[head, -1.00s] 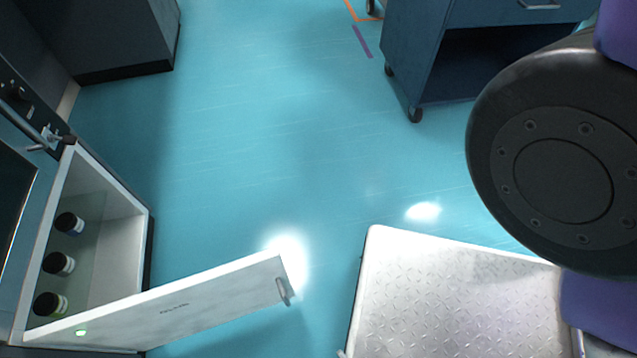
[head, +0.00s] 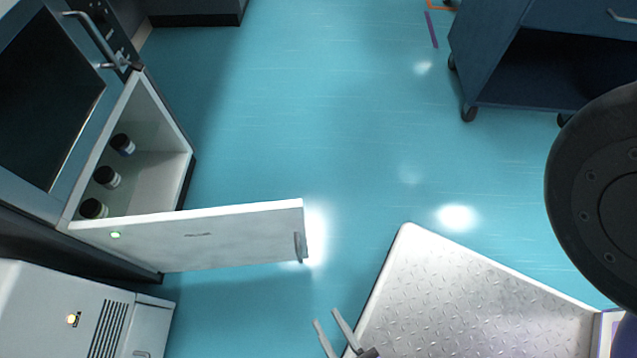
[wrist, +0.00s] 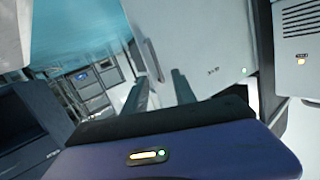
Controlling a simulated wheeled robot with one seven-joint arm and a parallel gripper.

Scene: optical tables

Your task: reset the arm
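My gripper (head: 329,332) shows at the bottom of the head view, its two fingers apart with nothing between them. It is to the right of and nearer than the open white cabinet door (head: 235,236), and apart from it. In the wrist view my gripper (wrist: 162,90) also has its fingers spread and empty, with a white door panel (wrist: 200,45) beyond them. My arm's dark round joint (head: 610,195) fills the right edge of the head view.
The open cabinet (head: 160,180) at left holds several dark jars (head: 107,177). A white unit (head: 60,305) stands at lower left. A blue cart (head: 550,60) stands at upper right. My patterned base plate (head: 470,310) is below. The blue floor between is clear.

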